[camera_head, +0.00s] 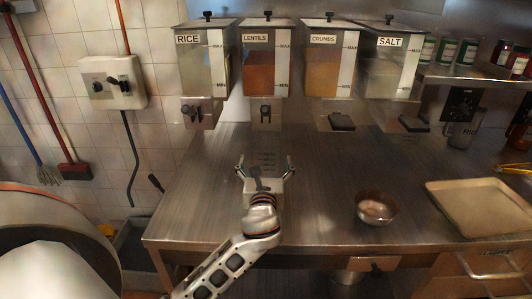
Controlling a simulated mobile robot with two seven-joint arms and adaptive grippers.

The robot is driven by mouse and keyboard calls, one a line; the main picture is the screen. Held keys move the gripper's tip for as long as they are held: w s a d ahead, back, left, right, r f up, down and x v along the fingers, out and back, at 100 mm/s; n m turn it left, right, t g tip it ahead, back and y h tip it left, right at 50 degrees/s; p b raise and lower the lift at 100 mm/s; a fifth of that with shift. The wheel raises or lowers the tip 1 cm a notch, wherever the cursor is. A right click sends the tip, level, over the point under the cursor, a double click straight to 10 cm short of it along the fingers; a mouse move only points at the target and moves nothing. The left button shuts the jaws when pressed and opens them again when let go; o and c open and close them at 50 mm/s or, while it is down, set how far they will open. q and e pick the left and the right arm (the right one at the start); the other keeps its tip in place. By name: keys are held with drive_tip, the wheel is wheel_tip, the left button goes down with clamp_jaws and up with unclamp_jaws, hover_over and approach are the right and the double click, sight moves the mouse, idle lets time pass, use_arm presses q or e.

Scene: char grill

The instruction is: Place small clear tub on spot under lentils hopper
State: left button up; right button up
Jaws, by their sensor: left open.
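The lentils hopper (265,72), labelled LENTILS and holding orange contents, hangs on the back wall, second from the left. Its outlet (265,114) is below it, above the steel counter (310,205). My left gripper (264,164) reaches over the counter from the front, in front of and below this outlet. Its two fingers are spread apart. Faint short lines show between the fingers; I cannot tell whether they belong to a clear tub or to the counter. I make out no small clear tub for certain. My right gripper is not in view.
The rice (204,70), crumbs (328,70) and salt (391,72) hoppers hang alongside. A metal bowl (376,208) and a tray (485,207) are on the right of the counter. The left counter is clear.

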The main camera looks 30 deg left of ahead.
use_arm(q)
drive_tip(key=shift+v, duration=1.65)
